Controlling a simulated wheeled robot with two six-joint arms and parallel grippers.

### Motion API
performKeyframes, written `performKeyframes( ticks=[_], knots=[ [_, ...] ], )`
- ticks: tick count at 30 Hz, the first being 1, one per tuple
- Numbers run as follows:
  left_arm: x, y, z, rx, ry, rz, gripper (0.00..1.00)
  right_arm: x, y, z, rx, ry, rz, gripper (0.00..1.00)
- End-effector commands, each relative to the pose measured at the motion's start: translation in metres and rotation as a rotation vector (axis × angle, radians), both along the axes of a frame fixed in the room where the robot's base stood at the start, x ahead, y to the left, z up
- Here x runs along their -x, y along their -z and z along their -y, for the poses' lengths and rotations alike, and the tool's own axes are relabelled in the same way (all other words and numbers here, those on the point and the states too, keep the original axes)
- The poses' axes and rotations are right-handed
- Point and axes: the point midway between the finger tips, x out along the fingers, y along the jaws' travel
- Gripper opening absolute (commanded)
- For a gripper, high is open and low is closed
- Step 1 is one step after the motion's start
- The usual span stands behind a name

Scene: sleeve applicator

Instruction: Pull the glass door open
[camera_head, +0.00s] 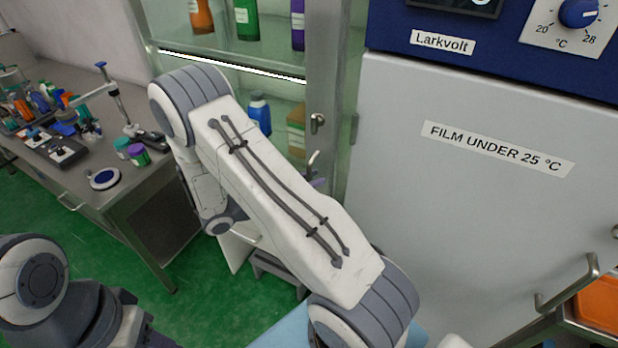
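The glass-fronted cabinet stands upper middle, with bottles showing behind the glass. A steel upright (323,70) runs down its right side, bearing a small lock-like fitting (318,123) and, lower, a small metal handle (313,160). The glass is too clear to tell how far the door stands from its frame. My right arm crosses the middle, its elbow in front of the cabinet's left part. Its forearm bends down behind the upper arm, which hides the fingers, so I cannot tell what they touch. Only part of my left arm shows at bottom left; its gripper is out of view.
A grey cabinet (470,215) labelled "FILM UNDER 25 °C" fills the right, beside the glass cabinet. Its bar handle (568,285) sticks out. A steel bench (75,190) with small bottles and tools stands left. Green floor (110,252) is clear between bench and robot.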

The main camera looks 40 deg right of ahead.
Motion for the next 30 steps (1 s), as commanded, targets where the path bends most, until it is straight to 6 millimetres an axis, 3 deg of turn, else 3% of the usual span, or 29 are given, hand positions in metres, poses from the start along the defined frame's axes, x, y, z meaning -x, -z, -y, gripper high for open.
performKeyframes(
  ticks=[2,4,5,30],
  knots=[
    [0.0000,0.0002,0.0000,0.000,0.000,0.000,0.50,0.0001,0.0001,-0.0001,0.000,0.000,0.000,0.30],
    [0.0000,0.0002,0.0000,0.000,0.000,0.000,0.50,0.0001,0.0001,-0.0002,0.000,0.000,0.000,0.03],
    [0.0000,0.0002,0.0000,0.000,0.000,0.000,0.50,0.0001,0.0000,-0.0002,0.000,0.000,0.000,0.00],
    [0.0000,0.0001,0.0000,0.000,0.000,0.000,0.50,0.0000,-0.0004,-0.0006,0.001,0.000,0.000,0.00]
  ],
)
